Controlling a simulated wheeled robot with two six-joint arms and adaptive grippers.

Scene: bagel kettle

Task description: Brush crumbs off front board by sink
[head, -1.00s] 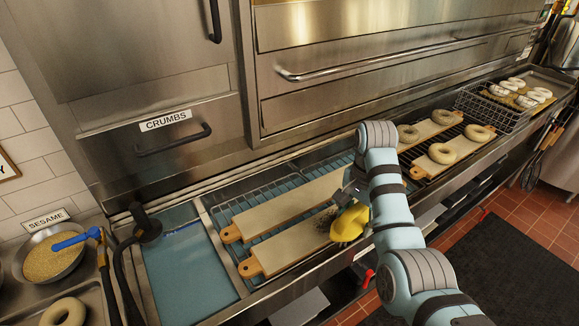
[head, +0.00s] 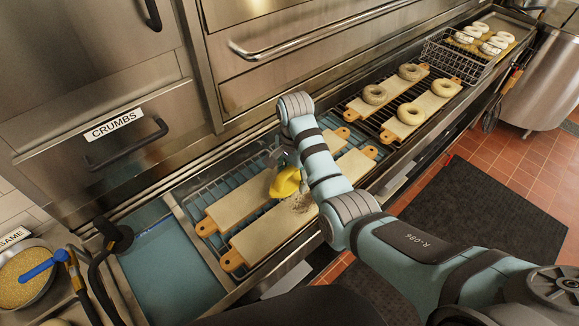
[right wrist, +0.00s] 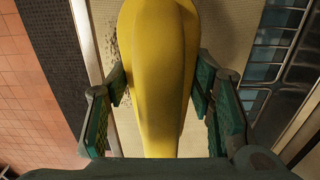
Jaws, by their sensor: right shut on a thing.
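The front board (head: 262,238) is a long pale wooden board with orange-brown end grips, lying on the wire rack by the sink. Dark crumbs (head: 301,204) lie scattered on it near its middle, partly behind my right arm. My right gripper (head: 280,168) is shut on a yellow tool (head: 285,182), just beyond the crumbs at the board's far edge. In the right wrist view the yellow tool (right wrist: 160,85) sits between both fingers, with crumbs (right wrist: 112,45) on the board to its left. Whether its working end touches the board is hidden.
A second pale board (head: 235,205) lies behind the front one. The blue sink basin (head: 165,265) is at left, with a black hose (head: 90,285) beside it. A CRUMBS drawer (head: 120,130) is above. Bagels on boards (head: 410,114) lie at right.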

